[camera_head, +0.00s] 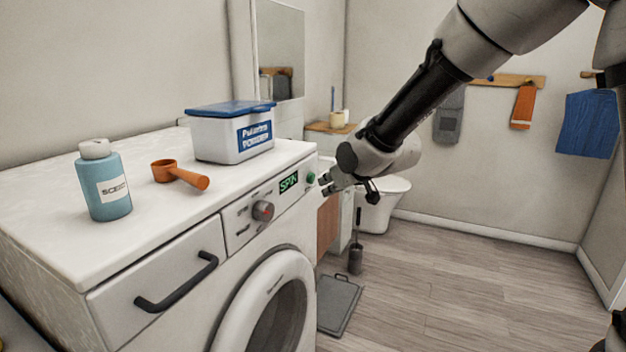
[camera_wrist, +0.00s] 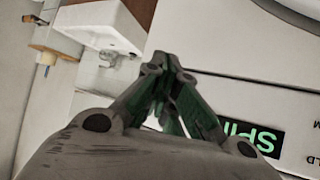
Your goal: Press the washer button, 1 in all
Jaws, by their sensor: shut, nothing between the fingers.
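The white washer (camera_head: 222,268) stands at the left, its front panel facing right. Its green display (camera_head: 289,182) reads "SPIN"; it also shows in the wrist view (camera_wrist: 251,136). A round green button (camera_head: 311,178) sits on the panel just right of the display. My gripper (camera_head: 324,184) is shut and empty, its fingertips close to the button. I cannot tell whether they touch it. In the wrist view, my gripper (camera_wrist: 163,68) has a green tint on its fingers, and the button is hidden behind them.
On the washer top are a blue bottle (camera_head: 105,185), an orange scoop (camera_head: 180,174) and a blue-lidded powder box (camera_head: 228,138). A dial (camera_head: 263,210) is left of the display. A toilet (camera_head: 381,205) stands behind. The floor at right is free.

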